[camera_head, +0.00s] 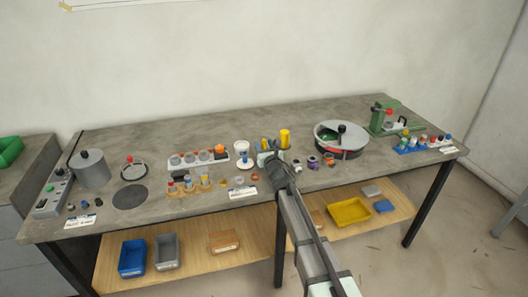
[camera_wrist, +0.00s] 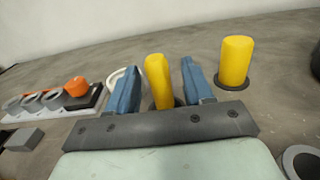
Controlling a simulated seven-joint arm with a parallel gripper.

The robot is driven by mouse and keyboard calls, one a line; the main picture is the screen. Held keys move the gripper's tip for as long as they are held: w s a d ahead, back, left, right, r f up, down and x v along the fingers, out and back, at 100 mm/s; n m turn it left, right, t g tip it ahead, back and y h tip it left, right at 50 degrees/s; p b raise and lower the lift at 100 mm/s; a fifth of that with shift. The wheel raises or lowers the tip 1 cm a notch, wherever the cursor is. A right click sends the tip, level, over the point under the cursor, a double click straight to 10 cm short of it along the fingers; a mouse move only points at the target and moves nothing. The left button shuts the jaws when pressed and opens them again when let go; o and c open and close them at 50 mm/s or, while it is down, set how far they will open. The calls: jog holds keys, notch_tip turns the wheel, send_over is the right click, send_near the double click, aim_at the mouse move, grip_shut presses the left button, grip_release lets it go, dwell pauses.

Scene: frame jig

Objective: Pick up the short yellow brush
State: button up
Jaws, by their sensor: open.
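A yellow, rounded upright piece (camera_wrist: 158,80) stands between the two blue fingers of my gripper (camera_wrist: 159,72) in the wrist view. The fingers are open, with a gap visible on each side of it; its lower end is hidden by the gripper's dark bar. In the head view this yellow piece (camera_head: 264,143) is small and partly covered by my gripper (camera_head: 265,148). A second yellow cylinder (camera_wrist: 236,60) stands on a dark round base to the right, outside the fingers; it also shows in the head view (camera_head: 285,138). I cannot tell bristles on either.
A grey rack with an orange piece (camera_wrist: 76,87) lies left of my gripper. A white round dish (camera_wrist: 117,80) is close behind the left finger.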

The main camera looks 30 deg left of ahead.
jog(key=shift+w+a, duration=0.1)
jog(key=shift+c, duration=0.2)
grip_shut()
jog(key=shift+r, duration=0.1)
jog(key=shift+r, duration=4.85)
